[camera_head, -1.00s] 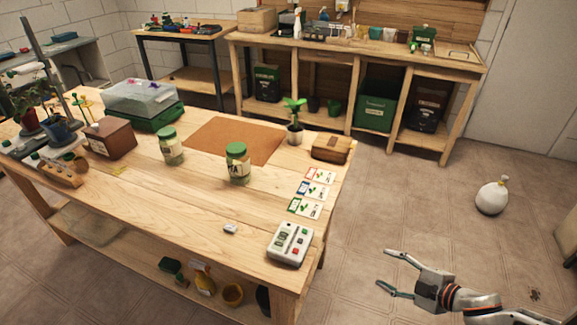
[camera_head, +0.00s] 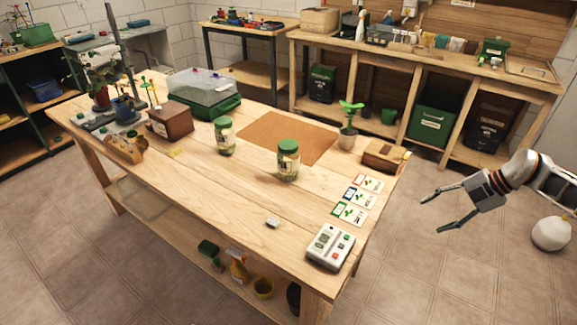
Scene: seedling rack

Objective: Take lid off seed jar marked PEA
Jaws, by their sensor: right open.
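Two glass jars with green lids stand upright on the wooden table (camera_head: 215,225). The nearer jar (camera_head: 288,166) stands near the table's middle, with its green lid (camera_head: 288,146) on. The other jar (camera_head: 225,140) stands behind it to the left, also lidded. Both have pale labels, too small to read surely here. My right gripper (camera_head: 430,214) is open and empty, over the floor to the right of the table, well apart from both jars. My left gripper is not in view.
A brown mat (camera_head: 285,128), a potted seedling (camera_head: 348,128), a wooden box (camera_head: 383,156), seed cards (camera_head: 350,214) and a white keypad device (camera_head: 330,246) lie around the jars. A lidded propagator (camera_head: 205,90) stands farther back. The table's front middle is mostly clear.

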